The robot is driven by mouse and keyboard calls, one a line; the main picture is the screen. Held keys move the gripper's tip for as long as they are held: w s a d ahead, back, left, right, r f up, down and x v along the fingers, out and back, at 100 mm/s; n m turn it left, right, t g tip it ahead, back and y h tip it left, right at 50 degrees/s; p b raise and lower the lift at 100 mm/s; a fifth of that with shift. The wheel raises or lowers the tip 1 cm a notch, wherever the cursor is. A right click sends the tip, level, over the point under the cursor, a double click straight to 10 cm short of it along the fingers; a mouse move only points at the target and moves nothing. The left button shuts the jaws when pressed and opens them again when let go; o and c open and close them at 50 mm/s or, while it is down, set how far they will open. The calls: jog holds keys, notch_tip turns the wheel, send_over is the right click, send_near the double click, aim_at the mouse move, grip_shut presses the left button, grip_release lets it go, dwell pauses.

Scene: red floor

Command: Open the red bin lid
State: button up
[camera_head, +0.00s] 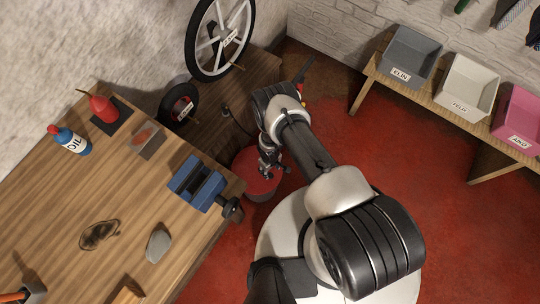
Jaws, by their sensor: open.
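The red bin (262,186) stands on the floor beside the right corner of the workbench. Its round red top faces up and looks closed, with a grey rim around it. My gripper (272,172) is open, just above the bin's top at its upper part. The gripper and wrist cover part of the lid. I cannot tell whether the fingers touch it.
The wooden workbench (190,228) on the left carries a blue vise (197,184), an oil bottle (70,141) and a red oil can (102,108). A wheel (219,38) stands behind. A bench (455,115) with bins is at upper right. Red floor (400,140) is clear between.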

aim_at(270, 175)
notch_tip(270, 175, down, 9)
jog(key=b, duration=0.7)
jog(key=shift+r+b, duration=0.15)
jog(key=shift+b, duration=0.25)
jog(key=shift+c, duration=0.3)
grip_shut()
